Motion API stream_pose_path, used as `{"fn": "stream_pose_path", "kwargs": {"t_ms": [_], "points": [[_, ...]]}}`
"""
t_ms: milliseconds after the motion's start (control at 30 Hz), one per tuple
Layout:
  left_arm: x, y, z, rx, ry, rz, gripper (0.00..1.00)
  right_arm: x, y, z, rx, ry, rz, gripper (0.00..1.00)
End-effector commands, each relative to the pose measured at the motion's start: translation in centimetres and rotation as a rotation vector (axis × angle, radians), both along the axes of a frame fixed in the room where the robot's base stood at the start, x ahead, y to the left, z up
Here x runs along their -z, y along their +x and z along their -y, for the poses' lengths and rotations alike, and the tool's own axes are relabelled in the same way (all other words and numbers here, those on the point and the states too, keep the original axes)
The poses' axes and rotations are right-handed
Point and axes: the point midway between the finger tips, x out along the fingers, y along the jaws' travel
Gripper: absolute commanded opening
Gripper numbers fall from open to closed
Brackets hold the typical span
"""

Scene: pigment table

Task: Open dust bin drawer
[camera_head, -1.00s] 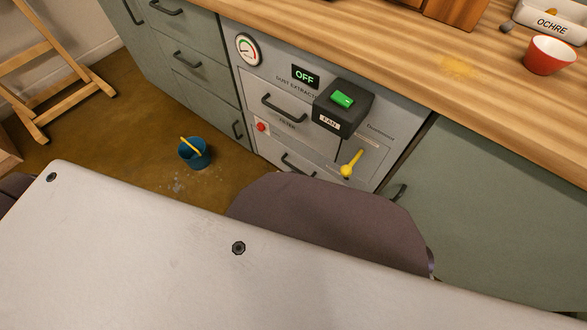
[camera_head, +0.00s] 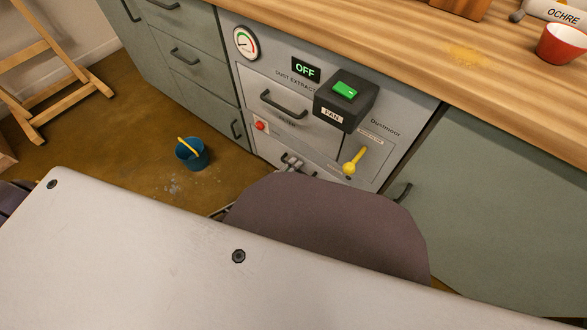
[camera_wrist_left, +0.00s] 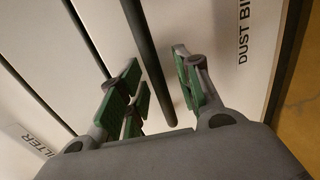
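The dust bin drawer (camera_wrist_left: 225,25) is a pale grey front marked "DUST BI…" in the left wrist view. Its dark bar handle (camera_wrist_left: 146,55) runs between my left gripper's fingers (camera_wrist_left: 160,95). The green-padded fingers are apart, one on each side of the bar, with gaps visible. In the head view my left gripper (camera_head: 292,163) is small at the lower drawer's handle, partly hidden behind my own body. The drawer front looks flush with the cabinet. My right gripper is not in view.
Above are the filter drawer with its handle (camera_head: 284,104), a red button (camera_head: 260,126), the fan switch box (camera_head: 345,102) and a yellow lever (camera_head: 355,160). A blue bucket (camera_head: 192,154) stands on the floor to the left.

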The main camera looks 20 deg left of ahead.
Motion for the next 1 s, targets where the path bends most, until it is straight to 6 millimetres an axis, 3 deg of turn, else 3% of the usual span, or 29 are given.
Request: {"fn": "stream_pose_path", "kwargs": {"t_ms": [300, 567, 1000], "points": [[-0.03, 0.11, 0.04, 0.0, 0.0, 0.0, 0.32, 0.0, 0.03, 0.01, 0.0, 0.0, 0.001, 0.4], [-0.02, 0.09, 0.03, 0.0, 0.0, 0.0, 0.0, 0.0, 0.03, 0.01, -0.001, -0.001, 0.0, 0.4], [0.03, -0.17, -0.07, 0.0, 0.001, -0.002, 0.0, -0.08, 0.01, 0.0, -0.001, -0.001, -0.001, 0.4]]}}
